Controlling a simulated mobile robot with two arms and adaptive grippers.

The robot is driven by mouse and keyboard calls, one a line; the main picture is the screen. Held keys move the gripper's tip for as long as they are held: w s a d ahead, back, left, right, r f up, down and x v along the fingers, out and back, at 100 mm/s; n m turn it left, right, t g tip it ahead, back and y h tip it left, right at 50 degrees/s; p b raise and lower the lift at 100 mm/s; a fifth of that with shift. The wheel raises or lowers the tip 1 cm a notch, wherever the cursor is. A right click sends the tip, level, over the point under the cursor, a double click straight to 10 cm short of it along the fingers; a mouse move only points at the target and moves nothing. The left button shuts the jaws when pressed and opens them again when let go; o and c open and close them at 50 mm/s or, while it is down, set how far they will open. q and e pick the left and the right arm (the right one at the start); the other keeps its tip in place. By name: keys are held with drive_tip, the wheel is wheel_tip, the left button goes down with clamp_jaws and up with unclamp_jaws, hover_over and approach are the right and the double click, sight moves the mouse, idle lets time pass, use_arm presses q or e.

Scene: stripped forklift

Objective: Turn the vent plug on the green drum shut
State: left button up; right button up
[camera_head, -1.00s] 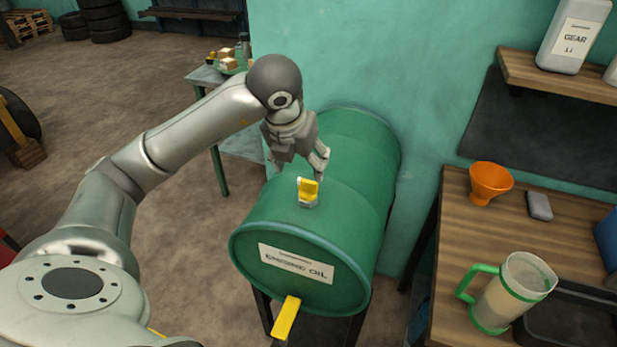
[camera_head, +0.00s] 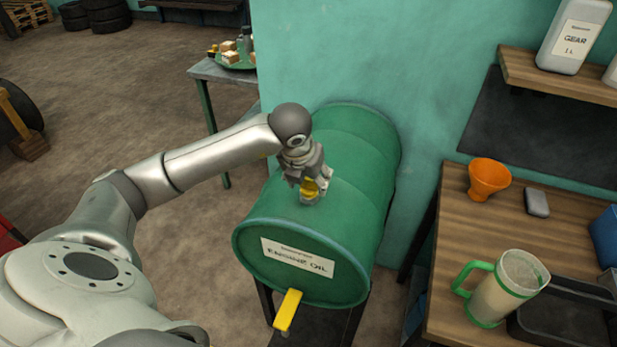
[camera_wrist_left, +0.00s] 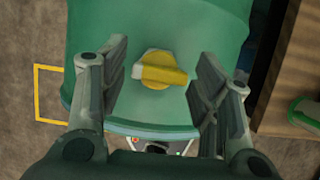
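The green drum (camera_head: 352,165) lies on its side on a dark stand, with an "ENGINE OIL" label on its front end. The yellow vent plug (camera_head: 309,187) sits on a pale base on top of the drum. My left gripper (camera_head: 312,184) is right over the plug and partly hides it. In the left wrist view the plug (camera_wrist_left: 160,70) shows between the two fingers of my left gripper (camera_wrist_left: 160,85), its bar lying roughly crosswise. The fingers are open, with a gap on both sides of the plug. My right gripper is not in view.
A yellow tap handle (camera_head: 288,310) sticks out below the drum's front. At the right, a wooden bench (camera_head: 450,240) holds an orange funnel (camera_head: 489,177), a green-handled jug (camera_head: 505,288) and a black tray. A green wall (camera_head: 430,60) stands close behind the drum.

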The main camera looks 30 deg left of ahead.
use_arm(q)
drive_tip(key=c, duration=0.7)
drive_tip(key=shift+f+m+b, duration=0.2)
drive_tip(key=shift+m+b, duration=0.2)
drive_tip(key=shift+b, duration=0.6)
drive_tip(key=m+h+b, duration=0.2)
drive_tip(key=m+b, duration=0.2)
drive_tip(key=b, duration=0.1)
drive_tip(key=shift+a, duration=0.15)
drive_tip(key=shift+m+h+b, duration=0.3)
drive_tip(key=shift+m+b, duration=0.45)
drive_tip(key=shift+m, duration=0.25)
drive_tip(key=shift+w+a+r+m+h+b, duration=0.1)
drive_tip(key=shift+m+h+b, duration=0.2)
drive_tip(key=shift+m+b, duration=0.35)
drive_tip(key=m+h, duration=0.1)
drive_tip(key=m, duration=0.2)
drive_tip(key=shift+r+g+b, duration=0.1)
drive_tip(key=shift+g+b, duration=0.2)
drive_tip(key=shift+g, duration=0.1)
drive_tip(key=m+g, duration=0.1)
drive_tip(key=m, duration=0.2)
drive_tip(key=shift+w+m+h, duration=0.1)
drive_tip(key=shift+m+h, duration=0.25)
drive_tip(key=shift+h, duration=0.05)
drive_tip(key=shift+m+g, duration=0.6)
drive_tip(key=shift+m, duration=0.9)
